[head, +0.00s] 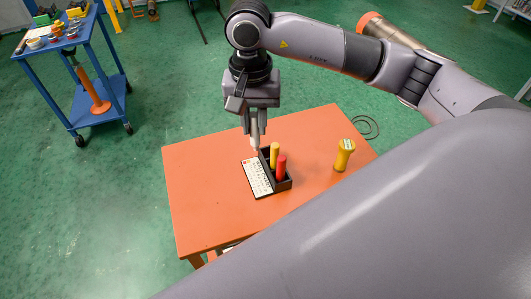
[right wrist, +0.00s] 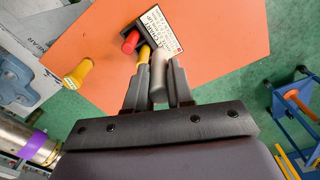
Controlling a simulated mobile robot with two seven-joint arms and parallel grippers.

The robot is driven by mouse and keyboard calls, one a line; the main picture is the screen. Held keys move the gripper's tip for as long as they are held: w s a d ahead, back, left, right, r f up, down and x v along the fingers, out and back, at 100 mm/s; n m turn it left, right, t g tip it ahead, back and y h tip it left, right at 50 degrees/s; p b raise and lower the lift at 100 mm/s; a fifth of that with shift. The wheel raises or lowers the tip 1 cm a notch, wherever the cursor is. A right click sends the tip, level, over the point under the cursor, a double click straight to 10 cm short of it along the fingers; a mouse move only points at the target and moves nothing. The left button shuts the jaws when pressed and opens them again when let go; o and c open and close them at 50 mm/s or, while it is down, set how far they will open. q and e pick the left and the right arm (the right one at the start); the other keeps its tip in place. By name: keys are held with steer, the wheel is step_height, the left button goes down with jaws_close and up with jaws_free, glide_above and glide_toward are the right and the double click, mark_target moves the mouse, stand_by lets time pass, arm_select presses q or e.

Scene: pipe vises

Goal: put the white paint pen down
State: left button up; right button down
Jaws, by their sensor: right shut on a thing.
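My right gripper (head: 258,138) points down over the orange table (head: 210,205) and is shut on the white paint pen (head: 254,141). In the right wrist view the pen (right wrist: 158,72) shows pale grey between the two fingers (right wrist: 157,92). The pen is roughly upright, at the back left end of a black pen holder (head: 285,183). I cannot tell whether its lower end is inside the holder or above it. A yellow pen (head: 274,154) and a red pen (head: 281,167) stand in the holder. My left gripper is not in view.
A white printed card (head: 257,178) lies along the holder's left side. A yellow container (head: 344,155) stands at the table's right. A blue cart (head: 75,60) with small items stands at the far left. The table's left and front parts are clear.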

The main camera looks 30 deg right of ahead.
steer(key=shift+w+d+r+m, duration=0.1)
steer(key=shift+w+d+m, duration=0.1)
steer(key=shift+m, duration=0.4)
steer(key=shift+w+d+r+m, duration=0.1)
steer(key=shift+w+m, duration=0.1)
steer(key=shift+m, duration=0.4)
steer(key=w+d+r+m+b, duration=0.2)
steer(key=d+r+m, duration=0.1)
steer(key=m, duration=1.1)
steer(key=w+d+r+m+b, duration=0.1)
steer(key=w+d+r+m, duration=0.2)
steer(key=m, duration=1)
steer(key=shift+m, duration=0.4)
steer(key=f, duration=0.6)
steer(key=s+f+b, duration=0.1)
steer(key=f, duration=1.2)
steer(key=shift+s+b, duration=0.2)
steer(key=shift+b, duration=0.2)
